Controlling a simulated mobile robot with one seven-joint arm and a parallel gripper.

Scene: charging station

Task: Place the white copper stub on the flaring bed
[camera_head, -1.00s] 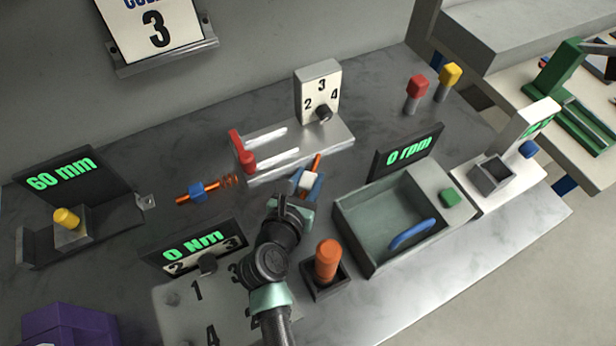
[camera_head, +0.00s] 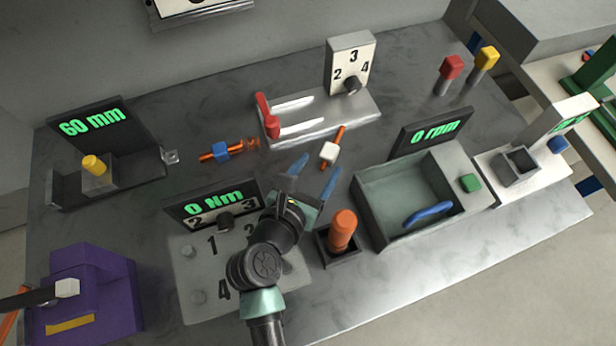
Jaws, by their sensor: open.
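The white copper stub, a copper rod with a white block (camera_head: 330,152) around its middle, is at the front of a metal block with two slots and red levers (camera_head: 362,112), which looks like the flaring bed. The rod's far end overlaps the bed's front edge in the picture; I cannot tell if it rests on it. My gripper (camera_head: 313,175) is open and empty, its blue fingertips apart, just nearer than the stub and clear of it.
A copper rod with a blue block and coil (camera_head: 221,151) lies left of the bed. An orange-handled holder (camera_head: 342,232) and a grey tray with a blue handle (camera_head: 372,225) stand right of my gripper. The 0 Nm panel (camera_head: 208,205) is at left, the purple box (camera_head: 90,285) at lower left.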

